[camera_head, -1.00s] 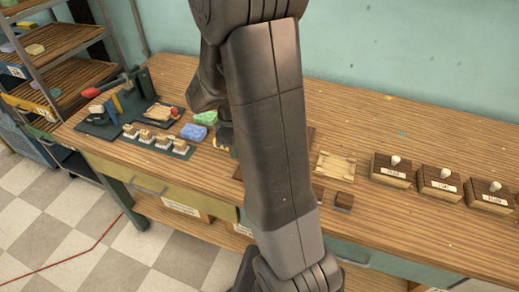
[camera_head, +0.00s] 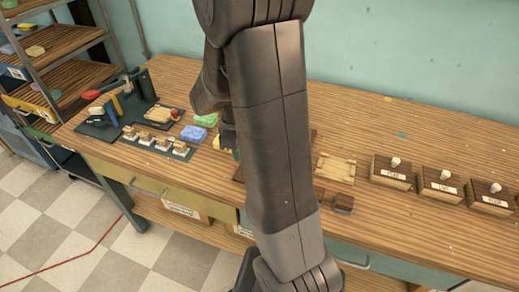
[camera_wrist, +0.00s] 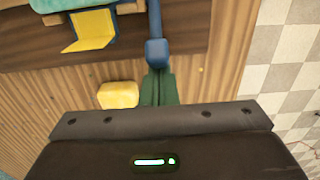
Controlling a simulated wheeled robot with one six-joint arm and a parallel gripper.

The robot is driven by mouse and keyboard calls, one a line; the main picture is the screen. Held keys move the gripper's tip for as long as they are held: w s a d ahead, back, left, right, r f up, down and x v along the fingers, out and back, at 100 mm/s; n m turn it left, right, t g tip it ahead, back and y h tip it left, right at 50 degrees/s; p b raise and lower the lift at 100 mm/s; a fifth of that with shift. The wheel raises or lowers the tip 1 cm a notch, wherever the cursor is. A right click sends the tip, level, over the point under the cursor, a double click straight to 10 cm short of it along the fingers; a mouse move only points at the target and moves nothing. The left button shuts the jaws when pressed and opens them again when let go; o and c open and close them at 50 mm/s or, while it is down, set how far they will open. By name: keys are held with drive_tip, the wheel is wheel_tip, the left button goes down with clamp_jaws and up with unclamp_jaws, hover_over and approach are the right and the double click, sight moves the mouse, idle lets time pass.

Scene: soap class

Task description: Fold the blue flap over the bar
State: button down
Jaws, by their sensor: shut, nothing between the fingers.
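My gripper (camera_wrist: 158,88) shows in the wrist view as dark green fingers, shut together with nothing between them. A blue upright strip with a thicker blue end (camera_wrist: 155,52) stands just beyond the fingertips; I cannot tell whether they touch. To its left is a yellow panel with a blue edge (camera_wrist: 92,30), folded out flat. Which of these blue parts is the flap is unclear. A teal bar (camera_wrist: 70,3) is cut by the top edge beside the panel. In the head view my arm hides most of this area.
A yellow block (camera_wrist: 118,95) lies on the wood left of my fingers. In the head view, blue (camera_head: 193,133) and green (camera_head: 206,120) soaps lie left of my arm. A wooden board (camera_head: 335,168) and several labelled boxes (camera_head: 392,172) stand to the right. Tiled floor lies beyond the bench edge.

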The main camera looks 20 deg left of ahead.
drive_tip(key=shift+d, duration=0.25)
drive_tip(key=shift+d+r, duration=0.1)
drive_tip(key=shift+d, duration=0.05)
drive_tip(key=shift+s+d+r+p, duration=0.15)
drive_tip(key=shift+d+r+p, duration=0.15)
drive_tip(key=shift+d, duration=0.3)
drive_tip(key=shift+s+f, duration=0.1)
drive_tip(key=shift+d, duration=0.1)
